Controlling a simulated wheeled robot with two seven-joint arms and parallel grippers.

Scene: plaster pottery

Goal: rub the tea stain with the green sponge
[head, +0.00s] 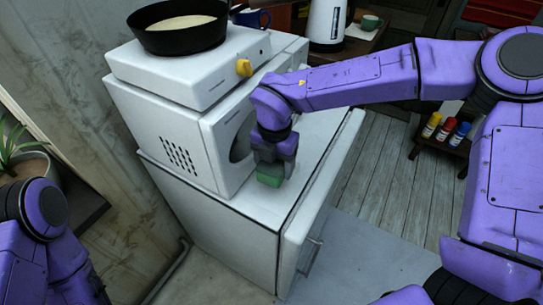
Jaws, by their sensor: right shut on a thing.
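The green sponge (270,175) is in my right gripper (272,168), low over the white top of the cabinet (256,205), just in front of the white microwave-like appliance. The gripper points down and is shut on the sponge. The sponge looks to be at or very close to the surface; I cannot tell if it touches. No tea stain shows; it may be hidden under the sponge or gripper. Of my left arm, only purple links show at the lower left; its gripper is out of the picture.
The white appliance (170,145) stands close left of the gripper, with a hotplate (205,82) and a black pan (180,38) on top. A white kettle (327,22) and a green cup (370,21) stand behind. Free cabinet top lies to the right. Bottles (446,131) stand on a low shelf.

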